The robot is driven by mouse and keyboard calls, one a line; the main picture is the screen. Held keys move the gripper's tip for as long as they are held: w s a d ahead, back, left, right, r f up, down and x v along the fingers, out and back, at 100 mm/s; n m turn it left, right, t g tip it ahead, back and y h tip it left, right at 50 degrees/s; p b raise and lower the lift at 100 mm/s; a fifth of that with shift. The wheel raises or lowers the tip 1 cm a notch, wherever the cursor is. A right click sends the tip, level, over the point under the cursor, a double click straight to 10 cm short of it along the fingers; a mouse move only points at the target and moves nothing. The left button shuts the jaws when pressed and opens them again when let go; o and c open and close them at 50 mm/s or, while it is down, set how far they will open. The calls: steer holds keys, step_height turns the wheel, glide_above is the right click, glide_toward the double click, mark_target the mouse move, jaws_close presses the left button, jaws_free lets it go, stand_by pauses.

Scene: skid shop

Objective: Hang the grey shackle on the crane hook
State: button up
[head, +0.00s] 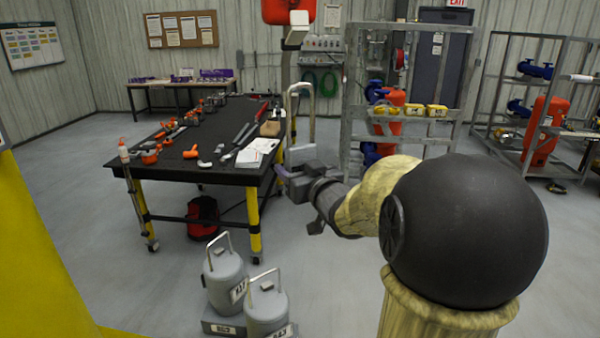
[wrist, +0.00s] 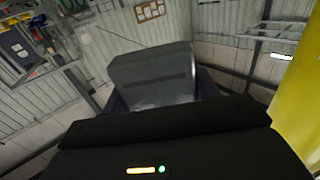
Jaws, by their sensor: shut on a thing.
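The grey shackle shows in the head view as a tall, pale bow (head: 300,86) standing upright above my gripper (head: 295,174). In the wrist view, a grey block-like part of it (wrist: 154,76) fills the space between the dark fingers. My gripper is shut on it, beside the right end of the black table. The gripper body hides part of the grip. The crane's red block (head: 288,11) hangs at the top of the head view, with a pale metal hook (head: 296,38) under it. The hook appears above and behind the bow, apart from it; the depth gap is unclear.
The black table (head: 110,162) holds orange shackles, tools and papers. Two grey canisters with handles (head: 224,278) stand on the floor in front. A metal rack (head: 350,100) stands behind my gripper, and a yellow column (head: 35,240) is at the left. Floor between is open.

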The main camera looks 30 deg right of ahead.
steer(key=shift+w+f, duration=0.1)
steer(key=shift+w, duration=0.7)
steer(key=w+d+f+b, duration=0.2)
steer(key=w+f+b, duration=0.3)
steer(key=w+b, duration=0.2)
steer(key=shift+w+d+f, duration=0.3)
steer(key=shift+w+d, duration=0.1)
steer(key=shift+w, duration=1)
stand_by(0.5)
stand_by(0.6)
steer(key=o, duration=0.9)
